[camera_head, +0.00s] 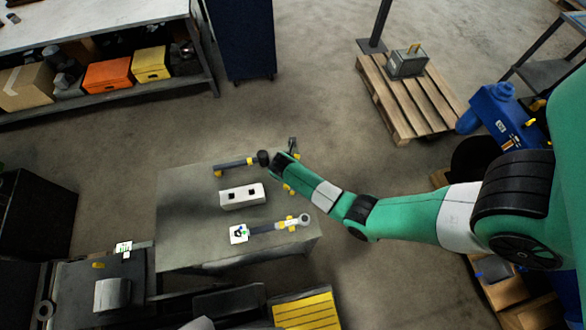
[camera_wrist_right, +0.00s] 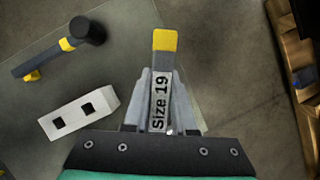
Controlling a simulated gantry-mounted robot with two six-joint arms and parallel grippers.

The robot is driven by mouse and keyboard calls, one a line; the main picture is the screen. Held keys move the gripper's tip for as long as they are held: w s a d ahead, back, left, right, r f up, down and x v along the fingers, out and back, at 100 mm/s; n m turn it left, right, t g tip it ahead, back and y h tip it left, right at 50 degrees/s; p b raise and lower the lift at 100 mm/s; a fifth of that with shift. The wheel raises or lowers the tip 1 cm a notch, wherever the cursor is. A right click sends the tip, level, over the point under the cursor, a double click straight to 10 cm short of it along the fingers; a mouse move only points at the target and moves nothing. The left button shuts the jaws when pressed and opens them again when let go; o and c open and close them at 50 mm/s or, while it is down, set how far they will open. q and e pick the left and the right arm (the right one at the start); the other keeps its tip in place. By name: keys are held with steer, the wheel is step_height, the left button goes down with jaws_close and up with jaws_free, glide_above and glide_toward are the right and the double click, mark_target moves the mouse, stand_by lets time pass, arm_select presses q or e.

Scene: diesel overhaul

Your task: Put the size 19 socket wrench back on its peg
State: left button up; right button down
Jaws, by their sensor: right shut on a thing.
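The size 19 socket wrench (camera_wrist_right: 161,98) is between the fingers of my right gripper (camera_wrist_right: 163,118). Its grey shaft carries the label "Size 19" and its end is yellow. In the head view my right gripper (camera_head: 286,160) is over the far right part of the grey table (camera_head: 185,215), and the wrench is mostly hidden there. Small yellow pieces (camera_head: 289,188) show below the gripper; I cannot tell whether they are the peg. My left gripper is not in view.
A hammer-like tool (camera_head: 238,163) lies left of the gripper. A white block (camera_head: 242,195) with two square holes sits nearer. Another wrench (camera_head: 268,229) lies near the front edge. A pallet (camera_head: 405,105) with a grey canister stands on the floor behind.

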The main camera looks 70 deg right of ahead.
step_height(320, 180, down, 5)
steer(key=b, duration=0.4)
steer(key=shift+r, duration=0.2)
steer(key=shift+f, duration=0.5)
steer(key=shift+r, duration=0.1)
steer(key=shift+f, duration=0.2)
steer(key=shift+f+b, duration=0.95)
steer(key=shift+f, duration=0.25)
